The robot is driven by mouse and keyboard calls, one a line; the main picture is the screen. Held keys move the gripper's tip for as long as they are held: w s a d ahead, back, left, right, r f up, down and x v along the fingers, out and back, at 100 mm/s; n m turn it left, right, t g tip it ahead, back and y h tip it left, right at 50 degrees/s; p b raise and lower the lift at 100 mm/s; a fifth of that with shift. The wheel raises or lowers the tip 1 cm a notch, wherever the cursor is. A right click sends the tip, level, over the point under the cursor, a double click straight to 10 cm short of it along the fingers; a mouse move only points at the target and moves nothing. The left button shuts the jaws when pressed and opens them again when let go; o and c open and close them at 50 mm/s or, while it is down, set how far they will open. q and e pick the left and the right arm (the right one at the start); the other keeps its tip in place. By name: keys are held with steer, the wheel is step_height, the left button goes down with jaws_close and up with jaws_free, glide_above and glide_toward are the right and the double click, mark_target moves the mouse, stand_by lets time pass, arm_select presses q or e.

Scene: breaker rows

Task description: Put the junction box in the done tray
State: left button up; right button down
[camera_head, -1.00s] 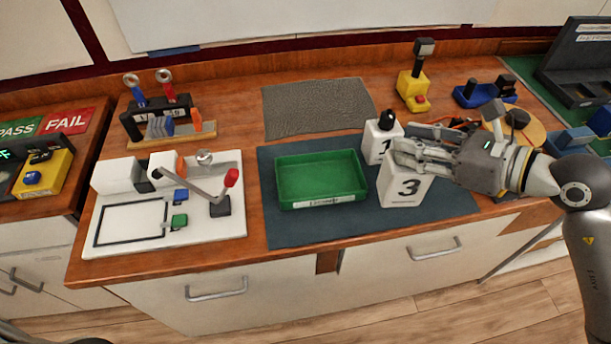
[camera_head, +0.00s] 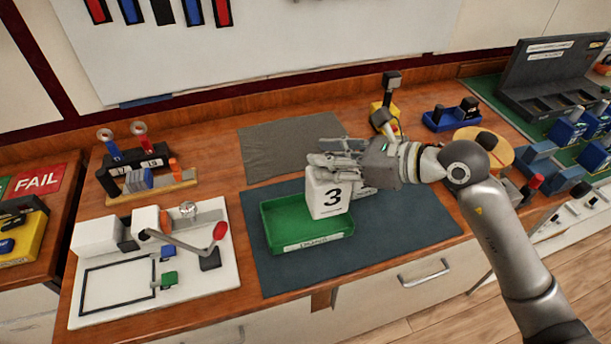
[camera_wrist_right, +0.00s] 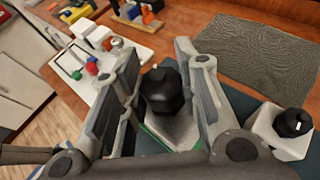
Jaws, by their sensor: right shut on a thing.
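The junction box, a white box marked 3 (camera_head: 328,198), is held upright in my right gripper (camera_head: 335,165). In the right wrist view its black top (camera_wrist_right: 163,90) sits between the two fingers (camera_wrist_right: 170,85). In the head view the box overlaps the right part of the green done tray (camera_head: 290,232); whether it touches the tray cannot be told. The tray has a white label on its front and its visible floor is empty. A second white box (camera_head: 366,191) is mostly hidden behind the hand; its black cap shows in the right wrist view (camera_wrist_right: 293,122). My left gripper is out of view.
The tray stands on a dark mat (camera_head: 400,232). A white board with a red-knobbed lever (camera_head: 219,230) is to its left. A grey textured mat (camera_head: 285,148) lies behind. A yellow device (camera_head: 384,115) and a blue one (camera_head: 452,117) stand at the back right.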

mark_target(306, 184)
steer(key=a+f, duration=0.1)
steer(key=w+a+f+p, duration=0.1)
steer(key=f, duration=0.1)
steer(key=a+f, duration=0.2)
steer(key=shift+w+f, duration=0.1)
steer(key=shift+w, duration=0.3)
steer(key=f+p, duration=0.1)
steer(key=f, duration=0.2)
steer(key=shift+w+a+f+p, duration=0.1)
steer(key=shift+a+f+p, duration=0.1)
steer(key=shift+f+p, duration=0.15)
steer(key=c, duration=1.1)
jaws_free()
steer(key=shift+f, duration=0.1)
